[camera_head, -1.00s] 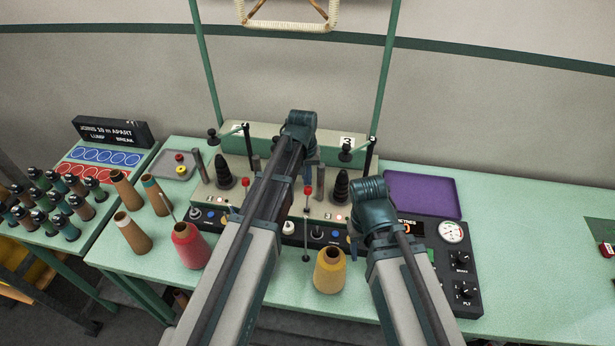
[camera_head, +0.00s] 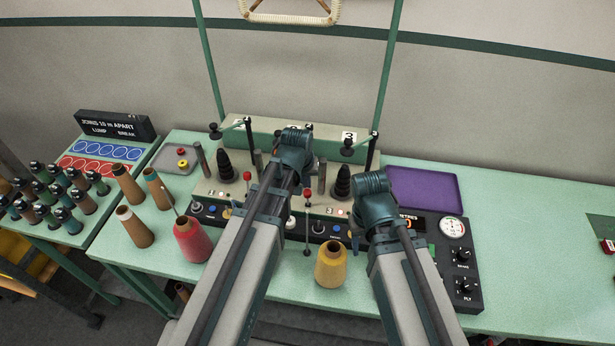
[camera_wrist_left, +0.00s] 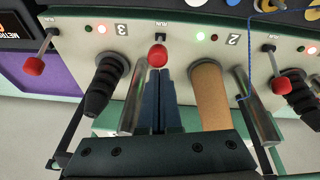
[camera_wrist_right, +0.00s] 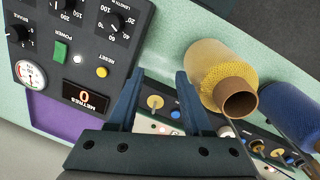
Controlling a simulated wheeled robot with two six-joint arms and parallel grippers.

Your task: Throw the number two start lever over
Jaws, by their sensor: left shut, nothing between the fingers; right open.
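The number two start lever, a thin stem with a red ball knob (camera_head: 307,192), stands on the front of the pale machine panel (camera_head: 205,192). In the left wrist view its knob (camera_wrist_left: 158,55) is right at the tips of my left gripper (camera_wrist_left: 160,78), whose blue fingers are shut and empty. I cannot tell whether they touch. In the head view my left gripper's wrist (camera_head: 296,150) hides its fingers. My right gripper (camera_wrist_right: 158,78) is open and empty, above the panel's right front.
The number one lever (camera_wrist_left: 281,85) and number three lever (camera_wrist_left: 33,65) flank it. Dark cones, a brown tube (camera_wrist_left: 208,95) and metal posts stand close by. A yellow cone (camera_head: 331,265) and red cone (camera_head: 190,240) stand in front.

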